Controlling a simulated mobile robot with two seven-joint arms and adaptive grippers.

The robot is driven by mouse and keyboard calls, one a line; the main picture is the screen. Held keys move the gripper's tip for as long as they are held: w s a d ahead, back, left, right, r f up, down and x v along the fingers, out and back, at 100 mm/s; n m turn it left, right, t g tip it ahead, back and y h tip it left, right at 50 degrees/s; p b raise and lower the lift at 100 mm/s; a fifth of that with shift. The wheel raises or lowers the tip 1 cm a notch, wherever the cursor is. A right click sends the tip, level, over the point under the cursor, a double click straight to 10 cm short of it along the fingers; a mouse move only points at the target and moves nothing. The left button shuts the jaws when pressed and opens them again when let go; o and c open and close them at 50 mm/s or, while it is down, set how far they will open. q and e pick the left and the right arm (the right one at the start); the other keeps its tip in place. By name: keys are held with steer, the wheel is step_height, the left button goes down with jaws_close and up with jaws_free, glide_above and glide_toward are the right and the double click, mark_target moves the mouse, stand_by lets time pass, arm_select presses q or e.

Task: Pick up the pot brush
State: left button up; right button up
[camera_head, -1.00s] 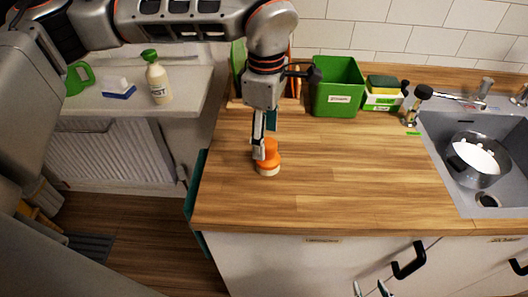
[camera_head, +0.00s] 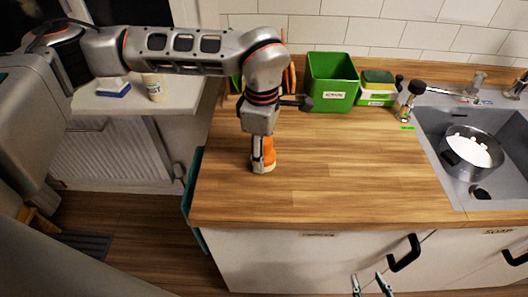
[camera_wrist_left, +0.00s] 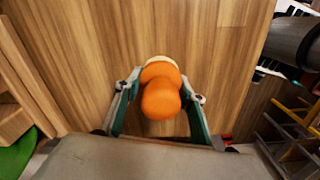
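The pot brush (camera_head: 270,156), an orange rounded knob on a pale base, stands on the wooden counter near its left end. My left gripper (camera_head: 262,168) points down at it and partly hides it in the head view. In the left wrist view the brush (camera_wrist_left: 161,95) lies between the two fingers of the left gripper (camera_wrist_left: 160,92), with a visible gap on each side. The left gripper is open. My right gripper (camera_head: 370,284) shows at the bottom edge of the head view, its two tips apart and empty, in front of the cabinet doors.
A green bin (camera_head: 332,82) and a sponge box (camera_head: 377,90) stand at the back of the counter (camera_head: 330,175). The sink (camera_head: 434,122) at the right holds a metal pot (camera_head: 462,163). The middle of the counter is clear.

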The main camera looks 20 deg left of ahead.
stand_by(0.3)
arm_select(q)
step_height(320, 180, up, 20)
stand_by(0.5)
steer(key=o, duration=0.5)
steer(key=c, duration=0.3)
steer(key=shift+c, duration=0.2)
